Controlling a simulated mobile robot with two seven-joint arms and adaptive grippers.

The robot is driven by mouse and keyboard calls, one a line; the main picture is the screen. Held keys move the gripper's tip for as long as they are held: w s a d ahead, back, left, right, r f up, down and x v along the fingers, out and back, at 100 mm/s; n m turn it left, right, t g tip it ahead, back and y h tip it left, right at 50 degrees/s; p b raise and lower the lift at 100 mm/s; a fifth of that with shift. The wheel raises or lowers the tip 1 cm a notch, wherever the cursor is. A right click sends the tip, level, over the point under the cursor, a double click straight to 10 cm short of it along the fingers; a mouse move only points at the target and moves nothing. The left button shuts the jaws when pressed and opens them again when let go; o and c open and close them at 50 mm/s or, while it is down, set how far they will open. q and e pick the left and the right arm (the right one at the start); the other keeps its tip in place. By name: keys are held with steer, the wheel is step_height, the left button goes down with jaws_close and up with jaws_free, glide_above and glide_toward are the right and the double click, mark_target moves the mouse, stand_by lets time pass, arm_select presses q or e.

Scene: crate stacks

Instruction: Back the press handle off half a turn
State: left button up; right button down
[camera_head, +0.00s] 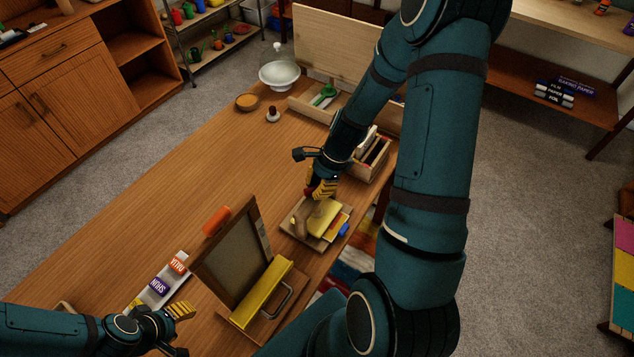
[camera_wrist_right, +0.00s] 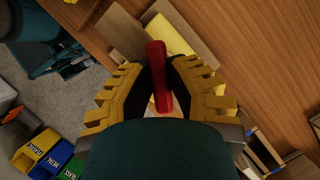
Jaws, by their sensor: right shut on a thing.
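The press (camera_head: 299,232) stands on the table as a low wooden base with a yellow block (camera_head: 324,222) on it. It also shows in the right wrist view as wooden boards (camera_wrist_right: 118,32) around yellow (camera_wrist_right: 170,38). The red press handle (camera_wrist_right: 157,70) is a straight bar between the fingers of my right gripper (camera_wrist_right: 160,85). In the head view my right gripper (camera_head: 320,188) is just above the press, shut on the handle, which it mostly hides. My left gripper (camera_head: 180,325) is at the lower left, away from the press; its finger gap is unclear.
A framed screen (camera_head: 222,257) with a yellow bar (camera_head: 262,292) stands in front of the press. A wooden tray (camera_head: 372,168) and an open box (camera_head: 318,108) lie behind it. A blue piece (camera_head: 344,230) lies at the press's right. The table's left middle is clear.

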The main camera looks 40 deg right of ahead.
arm_select(q)
step_height(320, 180, up, 2)
steer(key=shift+r+p, duration=0.1)
steer(key=shift+p, duration=0.7)
arm_select(e)
steer(key=n+g, duration=0.2)
steer(key=n, duration=0.3)
steer(key=shift+n, duration=0.3)
arm_select(q)
steer(key=shift+a+r+p, duration=0.1)
steer(key=shift+r+p, duration=0.2)
steer(key=shift+r, duration=0.05)
arm_select(e)
steer(key=n+g, duration=0.2)
steer(key=n, duration=0.3)
steer(key=shift+s, duration=0.1)
steer(key=shift+f+h, duration=0.1)
steer(key=shift+h, duration=0.2)
steer(key=c, duration=0.9)
jaws_free()
steer(key=v, duration=1.2)
arm_select(q)
steer(key=shift+s, duration=0.1)
